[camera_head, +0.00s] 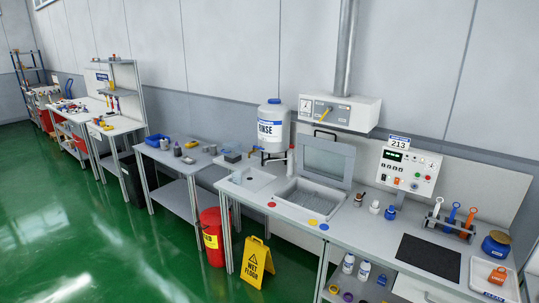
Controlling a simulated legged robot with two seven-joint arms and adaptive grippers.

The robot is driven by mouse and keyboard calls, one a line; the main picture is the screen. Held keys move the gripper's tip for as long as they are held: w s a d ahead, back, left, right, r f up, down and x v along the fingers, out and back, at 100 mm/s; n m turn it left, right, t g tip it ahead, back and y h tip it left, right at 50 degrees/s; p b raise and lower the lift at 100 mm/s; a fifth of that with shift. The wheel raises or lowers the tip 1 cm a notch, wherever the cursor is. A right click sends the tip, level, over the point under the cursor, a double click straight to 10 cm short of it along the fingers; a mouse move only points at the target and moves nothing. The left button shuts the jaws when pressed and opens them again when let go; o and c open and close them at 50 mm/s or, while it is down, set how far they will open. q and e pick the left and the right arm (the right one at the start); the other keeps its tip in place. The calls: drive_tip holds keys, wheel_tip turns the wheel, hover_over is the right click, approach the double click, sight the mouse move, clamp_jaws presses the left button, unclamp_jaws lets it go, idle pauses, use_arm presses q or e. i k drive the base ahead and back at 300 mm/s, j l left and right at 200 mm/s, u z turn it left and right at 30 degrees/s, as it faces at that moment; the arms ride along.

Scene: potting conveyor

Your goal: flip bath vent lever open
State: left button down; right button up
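A white vent box (358,117) is fixed to the wall at the upper middle, with a grey pipe (347,48) rising from its top. A yellow lever (325,113) is on its front face, tilted; a round gauge is to its left. I cannot tell from its tilt whether the vent is open or shut. Below it a bath basin (287,199) is set in the bench, its windowed lid (350,163) standing up at the back. Neither of my grippers shows in this view.
A white RINSE tank (273,121) stands left of the vent box. A control panel (409,171) is to the right. A yellow wet floor sign (257,262) and a red bin (211,237) stand before the bench. Green floor at the left is clear.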

sight(329, 109)
drive_tip(key=i+j+z, duration=0.15)
drive_tip(key=i+z, duration=0.3)
drive_tip(key=i, duration=0.2)
drive_tip(key=i+j+z, duration=0.45)
drive_tip(key=i, duration=0.15)
drive_tip(key=i+j+z, duration=0.85)
drive_tip(key=j, duration=0.35)
drive_tip(key=i, duration=0.1)
